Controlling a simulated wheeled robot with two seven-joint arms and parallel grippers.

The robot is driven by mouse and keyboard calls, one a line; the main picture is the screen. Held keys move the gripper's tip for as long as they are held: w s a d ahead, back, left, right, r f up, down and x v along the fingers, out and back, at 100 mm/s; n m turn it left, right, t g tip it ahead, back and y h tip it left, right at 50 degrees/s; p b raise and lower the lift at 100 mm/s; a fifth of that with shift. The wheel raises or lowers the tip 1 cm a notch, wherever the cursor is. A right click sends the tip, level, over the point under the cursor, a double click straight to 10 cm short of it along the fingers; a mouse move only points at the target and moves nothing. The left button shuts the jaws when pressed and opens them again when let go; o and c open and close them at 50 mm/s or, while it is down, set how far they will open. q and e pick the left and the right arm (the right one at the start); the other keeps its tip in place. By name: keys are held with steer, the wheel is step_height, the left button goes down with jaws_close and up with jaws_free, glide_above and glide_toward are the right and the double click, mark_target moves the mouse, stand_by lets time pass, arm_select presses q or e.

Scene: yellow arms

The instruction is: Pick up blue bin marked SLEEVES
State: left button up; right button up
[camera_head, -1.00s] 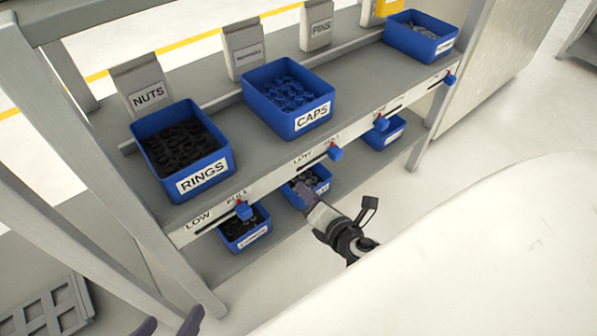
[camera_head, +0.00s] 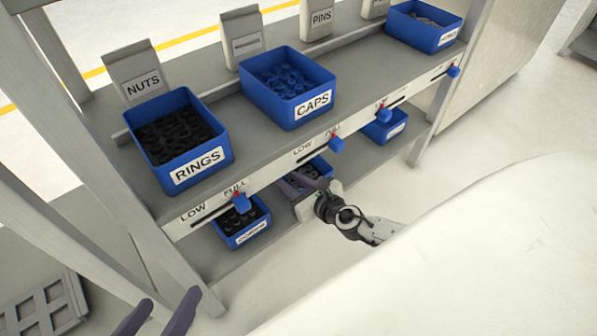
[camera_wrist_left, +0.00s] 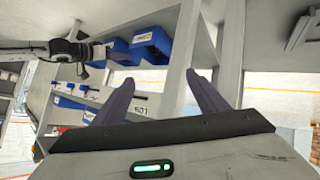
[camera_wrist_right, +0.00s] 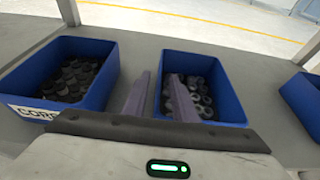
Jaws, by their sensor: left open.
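A blue bin of grey ring-shaped parts (camera_head: 322,166) sits on the lower shelf, mostly hidden behind my right gripper (camera_head: 294,183). Its label is covered, so I cannot read SLEEVES on it. In the right wrist view this bin (camera_wrist_right: 228,92) is in the middle. My right gripper (camera_wrist_right: 158,76) has one finger outside the bin's left wall and one inside, with a narrow gap around the wall. I cannot tell whether the fingers grip it. My left gripper (camera_head: 169,298) is open and empty at the bottom left; it also shows in the left wrist view (camera_wrist_left: 162,78).
A blue bin of dark parts (camera_head: 236,228) stands left of it and another blue bin (camera_head: 388,126) right. The upper shelf (camera_head: 232,112) above holds the RINGS bin (camera_head: 170,115) and CAPS bin (camera_head: 275,115). A shelf post (camera_head: 130,190) stands near my left gripper.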

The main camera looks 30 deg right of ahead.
steer(key=shift+x, duration=1.15)
arm_select(q)
steer(key=shift+d+r+h, duration=0.3)
steer(key=shift+r, duration=0.4)
steer(key=shift+s, duration=0.1)
arm_select(e)
jaws_close()
arm_select(q)
steer(key=shift+a+f, duration=0.1)
steer(key=shift+f, duration=0.05)
arm_select(e)
steer(key=shift+s, duration=0.1)
steer(key=shift+r, duration=0.15)
